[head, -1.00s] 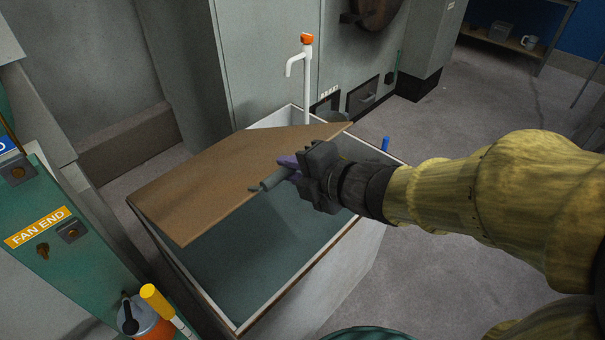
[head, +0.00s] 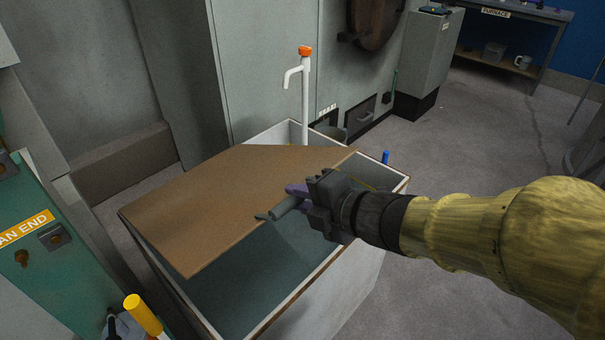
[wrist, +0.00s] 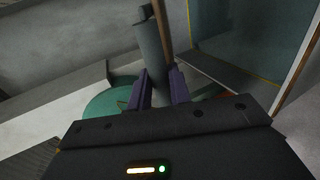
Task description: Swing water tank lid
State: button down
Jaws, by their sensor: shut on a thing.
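The lid (head: 235,195) is a flat brown board over the far-left part of the pale water tank (head: 295,291). It is tilted, with its near-right edge raised above the open tank. A grey cylindrical handle (head: 286,208) is at that edge. My gripper (head: 297,190) is at the edge from the right, its purple fingers shut on the handle. In the wrist view, my gripper's fingers (wrist: 160,84) are around the lower end of the handle (wrist: 150,50), and the lid shows as a thin brown strip (wrist: 161,22). The exact contact is partly hidden.
A white tap with an orange top (head: 305,75) stands at the tank's far corner. A green panel (head: 70,270) with a yellow-topped item (head: 143,314) is close at the left. Grey cabinets stand behind. Grey floor (head: 470,150) is clear at the right.

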jog(key=f+b, duration=0.1)
jog(key=d+f+b, duration=0.1)
jog(key=f+b, duration=0.1)
jog(key=s+f+b, duration=0.1)
jog(key=f+b, duration=0.1)
jog(key=shift+d+f, duration=0.15)
jog(key=c, duration=1.2)
grip_release()
jog(key=shift+r, duration=0.25)
notch_tip(320, 180, up, 10)
jog(key=p, duration=0.6)
